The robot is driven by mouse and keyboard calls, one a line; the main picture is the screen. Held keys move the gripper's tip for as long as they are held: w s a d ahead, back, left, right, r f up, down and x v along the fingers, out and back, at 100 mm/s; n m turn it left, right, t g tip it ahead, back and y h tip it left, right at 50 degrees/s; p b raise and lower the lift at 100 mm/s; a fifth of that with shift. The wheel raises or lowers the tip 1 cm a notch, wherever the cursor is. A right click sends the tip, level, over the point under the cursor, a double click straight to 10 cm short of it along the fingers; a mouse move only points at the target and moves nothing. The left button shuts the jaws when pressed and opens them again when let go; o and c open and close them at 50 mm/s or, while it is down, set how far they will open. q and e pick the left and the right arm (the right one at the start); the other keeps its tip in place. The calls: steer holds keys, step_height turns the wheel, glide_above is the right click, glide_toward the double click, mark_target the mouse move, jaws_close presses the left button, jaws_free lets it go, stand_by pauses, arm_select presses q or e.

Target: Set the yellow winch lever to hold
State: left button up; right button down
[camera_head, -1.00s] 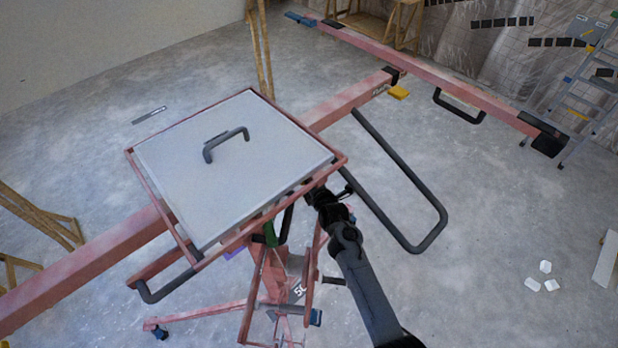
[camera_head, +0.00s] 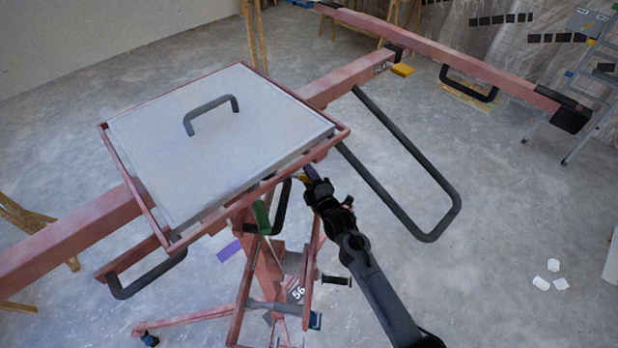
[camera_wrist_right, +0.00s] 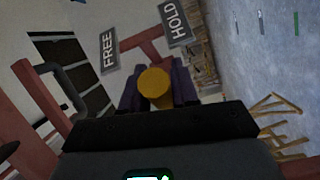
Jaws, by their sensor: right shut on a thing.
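The yellow winch lever (camera_wrist_right: 155,86) shows end-on as a round yellow knob in the right wrist view. My right gripper (camera_wrist_right: 157,92) is shut on it, with a dark purple finger on each side. A FREE label (camera_wrist_right: 108,50) and a HOLD label (camera_wrist_right: 175,22) sit beyond the knob; I cannot tell which one the lever lines up with. In the head view, my right gripper (camera_head: 308,178) is under the near right edge of the lift's panel (camera_head: 220,140), with only a sliver of yellow showing. My left gripper is not in view.
The red lift mast (camera_head: 262,280) stands below the panel, with a green-gripped dark handle (camera_head: 263,217) left of my gripper and a crank grip (camera_head: 336,280) below. The concrete floor at lower right is mostly clear.

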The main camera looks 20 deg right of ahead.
steer(key=shift+f, duration=0.1)
stand_by(0.3)
steer(key=c, duration=0.9)
jaws_free()
steer(key=shift+c, duration=0.2)
steer(key=shift+s, duration=0.55)
steer(key=s, duration=0.9)
steer(key=shift+s+d, duration=0.35)
steer(key=shift+d, duration=0.1)
